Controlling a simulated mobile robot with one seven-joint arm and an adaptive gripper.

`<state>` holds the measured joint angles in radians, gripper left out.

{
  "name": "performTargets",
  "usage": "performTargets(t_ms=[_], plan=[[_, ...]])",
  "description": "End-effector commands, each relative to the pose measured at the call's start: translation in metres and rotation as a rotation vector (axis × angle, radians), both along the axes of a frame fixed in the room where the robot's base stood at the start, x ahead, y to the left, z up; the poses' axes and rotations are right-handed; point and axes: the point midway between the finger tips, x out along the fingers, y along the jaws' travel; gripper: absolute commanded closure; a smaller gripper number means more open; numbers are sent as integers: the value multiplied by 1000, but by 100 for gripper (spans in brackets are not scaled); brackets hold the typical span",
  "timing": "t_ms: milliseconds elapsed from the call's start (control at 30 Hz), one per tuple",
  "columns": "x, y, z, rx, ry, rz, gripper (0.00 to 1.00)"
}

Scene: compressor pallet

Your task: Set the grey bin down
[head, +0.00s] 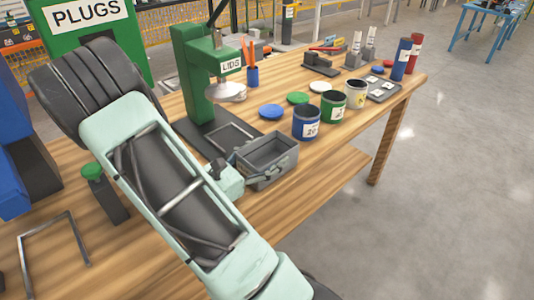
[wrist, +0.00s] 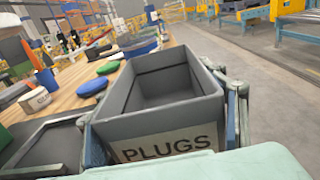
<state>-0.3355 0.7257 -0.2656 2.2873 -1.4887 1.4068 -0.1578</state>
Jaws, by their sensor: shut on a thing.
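The grey bin (head: 266,175) is an open, empty box, roughly level, near the front edge of the wooden table (head: 160,240). I cannot tell whether its base touches the tabletop. In the wrist view the grey bin (wrist: 150,122) shows a PLUGS label on its near wall, partly hidden by my wrist. My gripper (head: 243,168) is shut on the bin. In the wrist view my gripper (wrist: 165,125) has a finger along each side of it.
A green LIDS press (head: 195,75) on a dark base stands behind the bin. A thin square frame (head: 232,137) lies beside the bin. Blue (head: 306,124), green (head: 334,108) and cream cans (head: 356,94) stand to the right, with lids behind. A PLUGS station (head: 90,30) is at the back left.

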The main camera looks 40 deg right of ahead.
Motion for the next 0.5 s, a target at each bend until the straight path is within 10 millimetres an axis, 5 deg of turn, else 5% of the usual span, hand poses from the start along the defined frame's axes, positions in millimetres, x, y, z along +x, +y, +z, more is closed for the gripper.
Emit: performTargets(t_ms=[433,467,500], plan=[[0,0,-10,-1,0,0,60],[0,0,-10,-1,-1,0,33],[0,0,-9,-1,-1,0,28]])
